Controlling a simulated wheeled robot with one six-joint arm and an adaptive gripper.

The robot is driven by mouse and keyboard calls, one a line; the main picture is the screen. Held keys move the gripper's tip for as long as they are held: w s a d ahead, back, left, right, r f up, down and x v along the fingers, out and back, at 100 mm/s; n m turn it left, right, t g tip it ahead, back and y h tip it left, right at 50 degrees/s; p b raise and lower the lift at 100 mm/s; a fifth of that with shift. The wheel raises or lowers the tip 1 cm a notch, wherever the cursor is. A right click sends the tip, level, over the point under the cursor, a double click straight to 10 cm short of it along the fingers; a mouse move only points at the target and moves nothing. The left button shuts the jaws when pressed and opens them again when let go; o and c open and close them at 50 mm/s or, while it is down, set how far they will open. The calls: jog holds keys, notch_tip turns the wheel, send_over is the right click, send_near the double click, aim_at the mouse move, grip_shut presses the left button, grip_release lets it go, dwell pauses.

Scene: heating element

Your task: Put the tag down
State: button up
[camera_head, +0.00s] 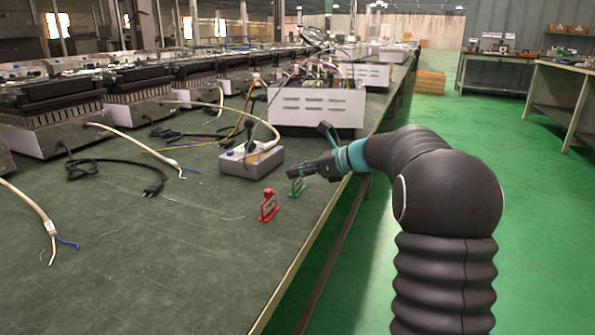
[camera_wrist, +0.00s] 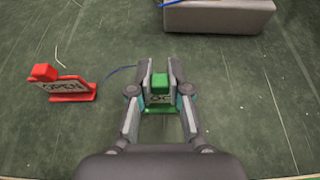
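A small green tag (camera_head: 297,188) is at the right edge of the workbench, in front of the grey control box. In the wrist view the green tag (camera_wrist: 160,84) lies between the two fingers of my gripper (camera_wrist: 160,72), which close in on both sides of it. Part of its lettering is hidden by the fingers. In the head view my gripper (camera_head: 292,173) is low over the bench, at the top of the tag. The tag looks upright and very close to the bench; I cannot tell whether its base touches.
A red tag marked OPEN (camera_wrist: 66,86) stands to the left of my gripper; it also shows in the head view (camera_head: 268,206). A grey control box (camera_head: 251,160) with a lever stands behind. Loose cables (camera_head: 152,186) lie further left. The bench edge (camera_head: 312,240) is close on the right.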

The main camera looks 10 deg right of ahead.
jog(key=o, duration=0.4)
jog(key=shift+o, duration=0.2)
jog(key=shift+d+r, duration=0.15)
jog(key=shift+r, duration=0.1)
jog(key=p+v, duration=0.2)
jog(key=v, duration=0.9)
jog(key=shift+s+d, duration=0.2)
jog(key=shift+d, duration=0.1)
